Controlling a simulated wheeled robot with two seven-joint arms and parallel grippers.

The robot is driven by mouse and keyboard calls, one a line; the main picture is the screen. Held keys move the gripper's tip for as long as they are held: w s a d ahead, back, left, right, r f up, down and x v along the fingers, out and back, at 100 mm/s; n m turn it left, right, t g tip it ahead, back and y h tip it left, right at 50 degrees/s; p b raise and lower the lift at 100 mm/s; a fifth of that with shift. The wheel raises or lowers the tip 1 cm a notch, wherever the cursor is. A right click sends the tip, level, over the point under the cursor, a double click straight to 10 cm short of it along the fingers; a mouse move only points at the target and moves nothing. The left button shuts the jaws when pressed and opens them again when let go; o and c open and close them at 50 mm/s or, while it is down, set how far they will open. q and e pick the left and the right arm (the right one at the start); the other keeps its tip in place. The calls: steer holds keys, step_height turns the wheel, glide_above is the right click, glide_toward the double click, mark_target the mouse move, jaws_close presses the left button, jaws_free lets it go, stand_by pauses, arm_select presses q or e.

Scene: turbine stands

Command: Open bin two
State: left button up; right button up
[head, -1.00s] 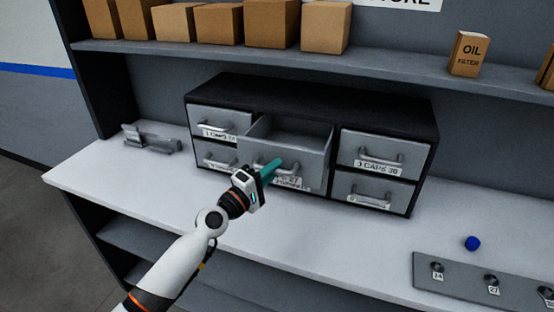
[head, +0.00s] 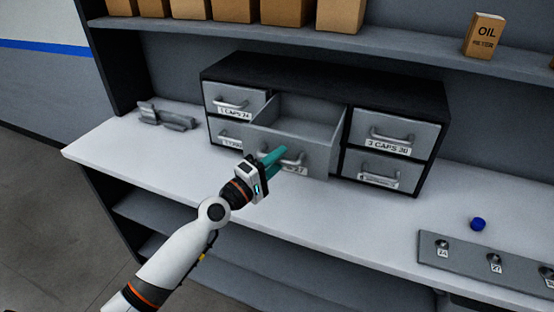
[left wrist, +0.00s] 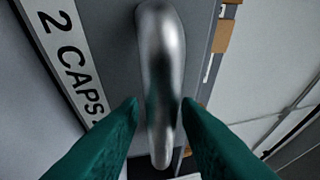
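Bin two is the top middle drawer (head: 300,150) of a dark cabinet in the head view. It is pulled out, and its top and inside show empty. Its label reads "2 CAPS" in the left wrist view (left wrist: 68,60). My left gripper (head: 274,157) is at the drawer front. Its teal fingers lie on either side of the silver handle (left wrist: 160,60) in the left wrist view, close against it, with a narrow gap at the left finger. My right gripper is not in view.
Other drawers in the cabinet are closed, such as the one labelled 3 CAPS 30 (head: 393,133). A grey panel with knobs (head: 470,259) and a blue ball (head: 478,224) lie at right. A grey bracket (head: 165,117) lies at left. The white bench top before the cabinet is clear.

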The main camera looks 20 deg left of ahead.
arm_select(q)
steer(key=shift+o, duration=0.3)
steer(key=shift+s+a+f, duration=0.15)
steer(key=shift+s, duration=0.15)
steer(key=b+v, duration=0.5)
steer(key=v, duration=0.6)
steer(key=shift+s+a, duration=0.1)
